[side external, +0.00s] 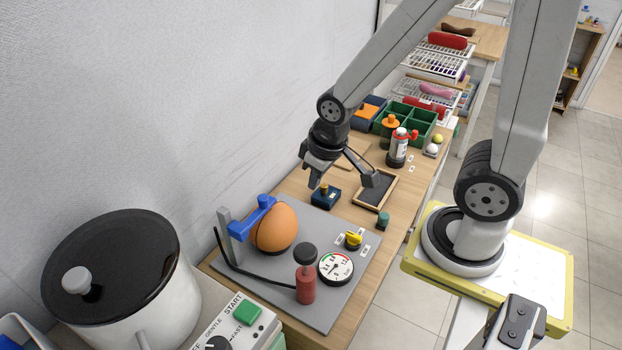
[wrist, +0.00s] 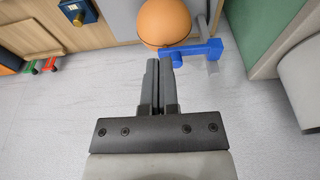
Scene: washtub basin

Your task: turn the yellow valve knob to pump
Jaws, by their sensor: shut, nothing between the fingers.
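The yellow valve knob (side external: 353,238) sits on the grey board (side external: 330,313), with small white labels beside it that are too small to read. A pressure gauge (side external: 335,267) with a white face and a red pump cylinder (side external: 306,285) with a dark top stand close to it. My gripper (side external: 314,182) is above the far end of the board, up and to the left of the knob and well apart from it. In the wrist view my gripper (wrist: 159,62) is shut and empty. The knob does not show in the wrist view.
An orange ball (side external: 274,227) with a blue clamp (side external: 251,216) stands on the board; ball (wrist: 164,22) and clamp (wrist: 191,52) show in the wrist view. A dark blue box (side external: 325,196) is below my gripper. A large lidded pot (side external: 165,310) stands at left.

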